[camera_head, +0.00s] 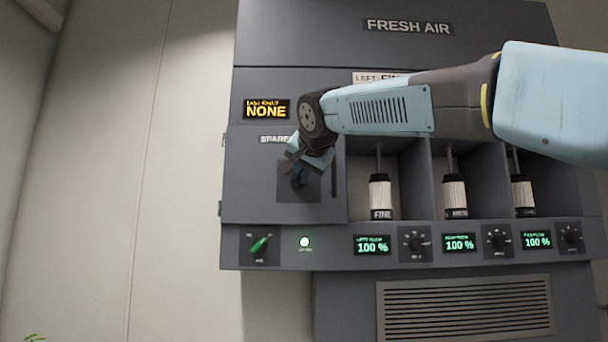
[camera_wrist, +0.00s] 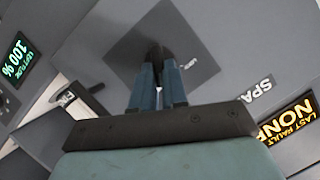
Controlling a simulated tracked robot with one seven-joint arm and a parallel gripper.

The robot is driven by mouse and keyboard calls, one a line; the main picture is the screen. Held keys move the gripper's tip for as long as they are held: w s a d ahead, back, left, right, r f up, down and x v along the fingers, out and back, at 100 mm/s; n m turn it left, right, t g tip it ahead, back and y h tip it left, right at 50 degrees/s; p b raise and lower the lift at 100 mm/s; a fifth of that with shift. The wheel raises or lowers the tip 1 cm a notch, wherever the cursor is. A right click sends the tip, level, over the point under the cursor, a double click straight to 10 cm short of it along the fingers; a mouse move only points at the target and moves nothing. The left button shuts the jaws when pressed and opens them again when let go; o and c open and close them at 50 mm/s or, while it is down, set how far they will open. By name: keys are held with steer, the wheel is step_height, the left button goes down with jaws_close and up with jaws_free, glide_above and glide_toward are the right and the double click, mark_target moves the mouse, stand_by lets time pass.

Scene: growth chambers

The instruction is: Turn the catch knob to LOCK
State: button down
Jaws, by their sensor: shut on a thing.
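The catch knob (camera_wrist: 157,52) is a small dark knob on a dark square plate (camera_wrist: 125,50) on the grey SPARE door (camera_head: 245,180). In the wrist view my gripper (camera_wrist: 158,72) has its two blue-grey fingers closed on the knob, one on each side. The fingers hide most of it, so its exact angle is hard to tell. A small label (camera_wrist: 188,66) on the plate is too blurred to read. In the head view my gripper (camera_head: 300,178) is in front of the plate (camera_head: 290,190) and covers the knob.
Right of the door is an open bay with white filter cartridges (camera_head: 380,192), one marked FINE. Below runs a panel with a green switch (camera_head: 259,244), a lit lamp (camera_head: 305,242), 100 % displays (camera_head: 372,245) and dials (camera_head: 415,243). An amber display (camera_head: 266,109) reads NONE.

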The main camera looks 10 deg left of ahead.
steer(key=n+h, duration=0.1)
steer(key=n, duration=0.1)
steer(key=shift+a+f+n+h, duration=0.15)
steer(key=shift+a+n+h, duration=0.15)
steer(key=shift+h, duration=0.1)
steer(key=shift+s+a+f+n+t+h, duration=0.1)
steer(key=shift+a+n+t+h, duration=0.2)
steer(key=shift+n+h, duration=0.75)
steer(key=shift+a+f+n+t+h, duration=0.1)
steer(key=shift+n+t+h, duration=0.4)
steer(key=shift+n, duration=1)
steer(key=shift+s+a+n+t+h, duration=0.1)
steer(key=shift+a+n+t+h, duration=0.1)
steer(key=shift+n+h, duration=0.9)
steer(key=shift+n, duration=0.25)
steer(key=c, duration=1.1)
jaws_free()
steer(key=shift+r, duration=0.15)
steer(key=shift+c, duration=0.2)
steer(key=shift+w, duration=0.1)
